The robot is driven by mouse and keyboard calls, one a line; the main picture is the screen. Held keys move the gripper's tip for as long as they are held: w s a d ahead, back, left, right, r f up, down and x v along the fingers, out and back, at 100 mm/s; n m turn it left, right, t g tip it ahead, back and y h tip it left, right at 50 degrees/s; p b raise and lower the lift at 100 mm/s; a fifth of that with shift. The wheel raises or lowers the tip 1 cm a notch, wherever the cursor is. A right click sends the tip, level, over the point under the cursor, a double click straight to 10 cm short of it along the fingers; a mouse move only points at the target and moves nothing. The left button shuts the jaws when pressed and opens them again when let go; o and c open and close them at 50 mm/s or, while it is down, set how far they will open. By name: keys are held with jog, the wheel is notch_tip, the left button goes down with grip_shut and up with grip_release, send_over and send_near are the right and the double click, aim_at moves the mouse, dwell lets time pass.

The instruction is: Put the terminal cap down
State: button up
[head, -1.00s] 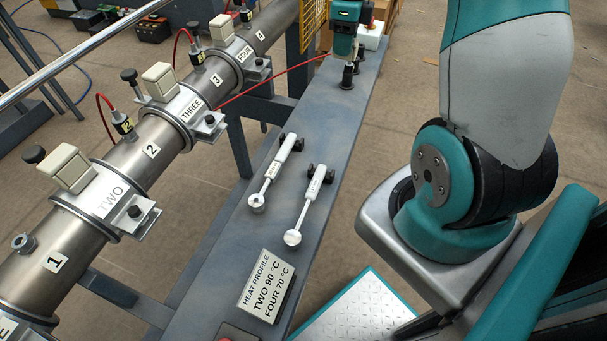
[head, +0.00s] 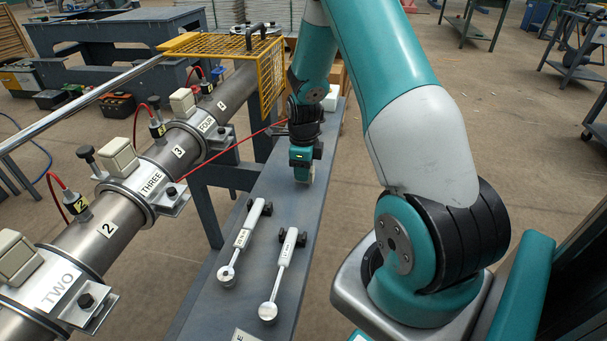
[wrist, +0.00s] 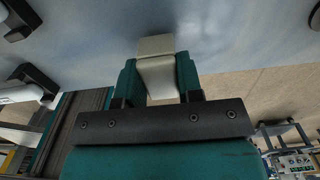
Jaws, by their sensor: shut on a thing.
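My gripper (head: 301,166) points down over the far part of the grey bench (head: 262,205). It is shut on a cream terminal cap (wrist: 157,70), which shows between the two teal fingers in the wrist view. Similar cream caps stand on the clamps marked THREE (head: 121,157) and FOUR (head: 183,101).
Two white-handled tools (head: 241,240) (head: 281,265) lie on the bench nearer the camera. A white box (head: 332,91) stands beyond my gripper. The barrel (head: 110,228) runs along the left, with a yellow guard (head: 272,80) and a red cable (head: 230,153). Bare bench lies between tools and gripper.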

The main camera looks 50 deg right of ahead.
jog(key=shift+f, duration=0.7)
jog(key=shift+f, duration=0.15)
jog(key=o, duration=0.9)
jog(key=shift+o, duration=0.2)
